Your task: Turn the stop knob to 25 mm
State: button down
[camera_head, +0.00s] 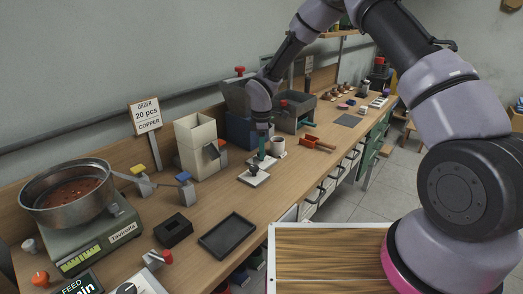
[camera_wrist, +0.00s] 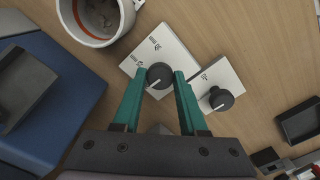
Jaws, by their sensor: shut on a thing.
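Two white plates lie side by side on the bench, each with a round dark knob. In the wrist view my gripper (camera_wrist: 162,77), with teal fingers, is shut on the left knob (camera_wrist: 159,75), one finger on each side. That knob's white pointer line points to the lower left. Its plate (camera_wrist: 172,46) has small printed marks too small to read, so I cannot tell which knob is the stop knob. The other knob (camera_wrist: 221,98) on the right plate (camera_wrist: 225,75) stands free. In the head view my gripper (camera_head: 262,155) reaches down at the farther plate; the nearer plate (camera_head: 258,181) shows in front.
A white mug (camera_wrist: 98,38) stands close to the held knob's plate; it also shows in the head view (camera_head: 278,147). A dark tray (camera_head: 227,236) and a beige hopper (camera_head: 196,140) stand nearer on the bench.

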jog(key=m, duration=0.5)
jog(key=shift+m, duration=0.3)
jog(key=m, duration=0.5)
jog(key=shift+m, duration=0.4)
jog(key=shift+c, duration=2.2)
grip_release()
notch_tip(320, 180, up, 11)
